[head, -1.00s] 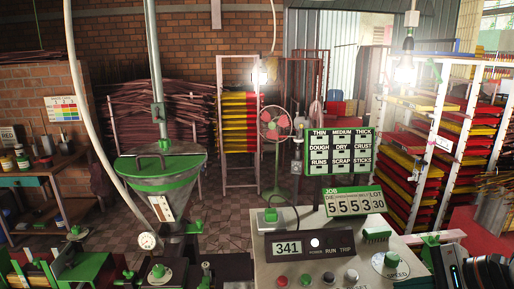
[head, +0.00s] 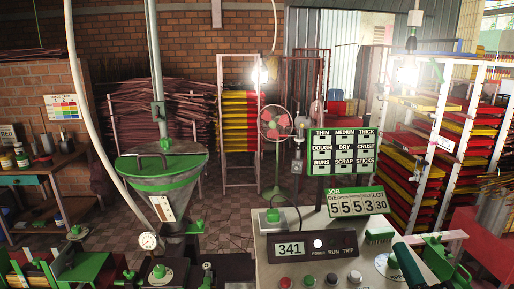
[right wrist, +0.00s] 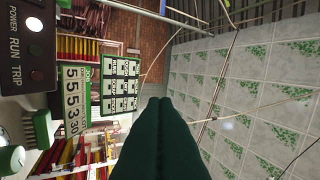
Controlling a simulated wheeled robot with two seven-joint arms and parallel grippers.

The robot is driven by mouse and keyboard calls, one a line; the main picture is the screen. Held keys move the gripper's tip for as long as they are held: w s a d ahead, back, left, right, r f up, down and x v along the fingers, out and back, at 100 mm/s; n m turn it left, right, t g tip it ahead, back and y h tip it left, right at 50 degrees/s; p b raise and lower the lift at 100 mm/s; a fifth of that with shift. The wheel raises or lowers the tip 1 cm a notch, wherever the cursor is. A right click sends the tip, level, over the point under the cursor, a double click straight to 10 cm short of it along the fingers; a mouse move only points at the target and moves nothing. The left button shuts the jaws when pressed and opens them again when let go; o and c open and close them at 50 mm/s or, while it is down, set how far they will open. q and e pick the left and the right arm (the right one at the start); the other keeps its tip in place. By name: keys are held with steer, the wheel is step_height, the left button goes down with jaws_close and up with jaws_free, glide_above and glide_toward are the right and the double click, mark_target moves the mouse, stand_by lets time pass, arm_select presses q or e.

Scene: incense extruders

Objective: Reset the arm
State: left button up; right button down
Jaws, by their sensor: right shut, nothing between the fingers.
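My right gripper (head: 401,248) comes in at the bottom right of the head view as a dark green pair of fingers pointing up and to the left. It is in front of the right part of the control console (head: 262,262) and partly covers the speed dial. In the right wrist view the dark green fingers (right wrist: 166,103) are pressed together with nothing between them. Their tips stand out against the background, apart from the sign board (right wrist: 121,84). My left gripper is not in view.
The console carries a display reading 341 (head: 290,248), several buttons and a job sign (head: 356,203). A green-rimmed hopper (head: 160,180) stands left. A rack of red and yellow trays (head: 428,150) stands right. Tiled floor (head: 232,220) shows between hopper and console.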

steer(key=s+d+f+m+g+h, duration=0.1)
steer(key=d+f+m+g+h, duration=0.2)
steer(key=f+m+g+h, duration=0.55)
steer(key=s+a+f+m+g+y, duration=0.15)
steer(key=s+f+m, duration=0.25)
steer(key=f, duration=0.4)
steer(key=s+a+f+m+g+y, duration=0.1)
steer(key=s+f+m+g, duration=0.25)
steer(key=f, duration=0.45)
steer(key=s+a+f+m+g+y, duration=0.1)
steer(key=s+a+f+m+g, duration=0.1)
steer(key=s+a+f+g, duration=0.3)
steer(key=s+a+f+m+g+y, duration=0.1)
steer(key=s+f+y, duration=0.1)
steer(key=s, duration=0.5)
step_height(320, 180, down, 28)
steer(key=s+g, duration=0.1)
steer(key=s, duration=0.1)
steer(key=s+d+f+g, duration=0.1)
steer(key=s+d+f, duration=0.2)
steer(key=s+f, duration=1)
steer(key=shift+s+f+h, duration=0.3)
steer(key=shift+s+f, duration=0.1)
steer(key=shift+s, duration=0.8)
